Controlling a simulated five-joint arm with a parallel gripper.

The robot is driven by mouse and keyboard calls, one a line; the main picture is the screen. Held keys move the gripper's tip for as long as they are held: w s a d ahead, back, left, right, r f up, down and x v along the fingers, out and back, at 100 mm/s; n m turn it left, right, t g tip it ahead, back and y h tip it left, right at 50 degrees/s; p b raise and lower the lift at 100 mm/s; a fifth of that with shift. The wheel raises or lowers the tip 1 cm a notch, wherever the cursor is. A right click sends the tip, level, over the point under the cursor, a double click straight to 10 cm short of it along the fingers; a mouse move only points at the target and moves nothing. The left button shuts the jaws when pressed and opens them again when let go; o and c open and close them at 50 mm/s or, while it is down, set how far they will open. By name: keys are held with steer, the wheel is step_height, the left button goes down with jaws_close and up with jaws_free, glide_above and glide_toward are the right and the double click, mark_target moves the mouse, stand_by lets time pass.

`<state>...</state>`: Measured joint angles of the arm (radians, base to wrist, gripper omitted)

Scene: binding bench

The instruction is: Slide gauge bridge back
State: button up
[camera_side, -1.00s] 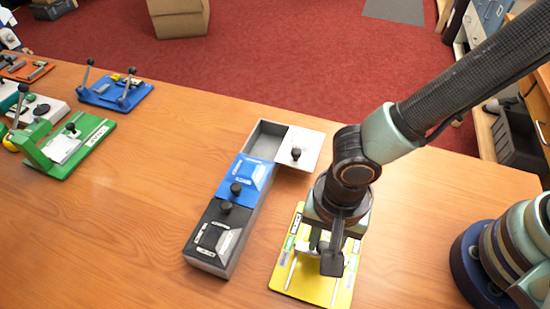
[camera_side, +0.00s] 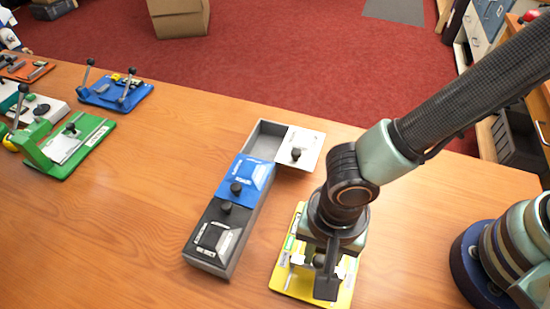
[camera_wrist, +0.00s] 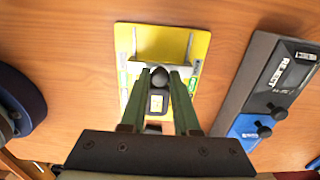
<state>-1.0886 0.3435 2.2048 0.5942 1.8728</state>
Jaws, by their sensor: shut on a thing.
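The yellow board (camera_side: 279,284) lies flat on the bench under my gripper in the side view, and its plate also shows in the wrist view (camera_wrist: 203,45). The gauge bridge, a pale metal piece across the board, shows in the wrist view (camera_wrist: 163,60); in the side view my gripper covers much of it. A dark round knob (camera_wrist: 159,76) stands by the bridge. My gripper (camera_wrist: 158,82) is shut on this knob, one finger at each side. In the side view my gripper (camera_side: 322,264) is low over the front half of the board, with its fingertips largely hidden.
A long grey tray (camera_side: 266,139) with a blue cover (camera_side: 258,176), a black cover (camera_side: 207,216) and a white plate (camera_side: 308,146) beside it lies left of the board. A green fixture (camera_side: 97,134) and a blue fixture (camera_side: 117,97) stand far left. The middle-left bench is bare.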

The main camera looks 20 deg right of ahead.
steer(key=o, duration=0.6)
step_height(320, 180, up, 10)
stand_by(0.9)
